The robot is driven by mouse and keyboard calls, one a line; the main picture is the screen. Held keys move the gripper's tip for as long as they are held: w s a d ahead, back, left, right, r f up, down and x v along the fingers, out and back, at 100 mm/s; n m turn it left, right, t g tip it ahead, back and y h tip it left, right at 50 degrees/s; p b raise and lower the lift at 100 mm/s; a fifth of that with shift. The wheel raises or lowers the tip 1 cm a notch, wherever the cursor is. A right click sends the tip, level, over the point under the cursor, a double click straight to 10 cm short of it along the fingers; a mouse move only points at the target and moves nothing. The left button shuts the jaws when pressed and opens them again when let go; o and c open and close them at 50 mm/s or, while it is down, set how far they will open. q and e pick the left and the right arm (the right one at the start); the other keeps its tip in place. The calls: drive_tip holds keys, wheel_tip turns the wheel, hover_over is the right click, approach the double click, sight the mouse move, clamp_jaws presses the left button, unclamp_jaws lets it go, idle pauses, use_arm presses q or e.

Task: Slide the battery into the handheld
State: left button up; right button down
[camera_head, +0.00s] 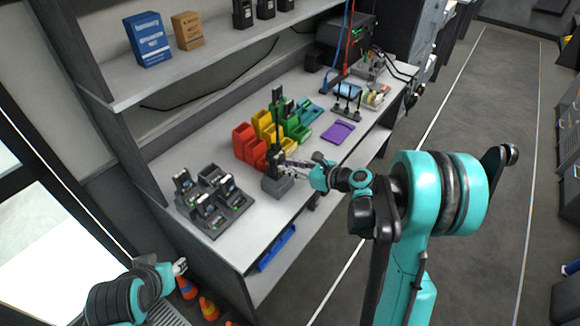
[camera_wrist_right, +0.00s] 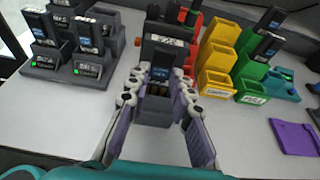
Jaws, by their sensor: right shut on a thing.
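The handheld, a black radio with a tall antenna (camera_head: 277,138), stands upright in a grey holder (camera_head: 275,186) near the front edge of the bench. In the right wrist view the handheld's body (camera_wrist_right: 160,48) is straight ahead, above the grey holder (camera_wrist_right: 152,118). My right gripper (camera_head: 284,167) is at the handheld. Its fingers (camera_wrist_right: 160,82) are closed around a dark battery with a blue label (camera_wrist_right: 160,73). The battery is in front of the handheld's body; how far it is seated is hidden. My left gripper (camera_head: 180,266) is low at the left, away from the bench; its jaw is too small to judge.
A charger rack (camera_head: 215,228) with several batteries stands left of the holder. Red (camera_head: 243,140), yellow (camera_head: 262,120) and green bins (camera_head: 304,132) stand behind. A purple pad (camera_head: 338,132) lies to the right. A shelf (camera_head: 200,72) overhangs the bench's back.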

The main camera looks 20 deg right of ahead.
drive_tip(key=shift+f+b, duration=0.3)
idle(0.6)
drive_tip(key=c, duration=1.3)
unclamp_jaws()
drive_tip(key=shift+o, duration=0.2)
drive_tip(key=shift+s+d, duration=0.1)
drive_tip(key=v, duration=1.1)
drive_tip(key=shift+s+d+r, duration=0.2)
drive_tip(key=shift+s, duration=0.1)
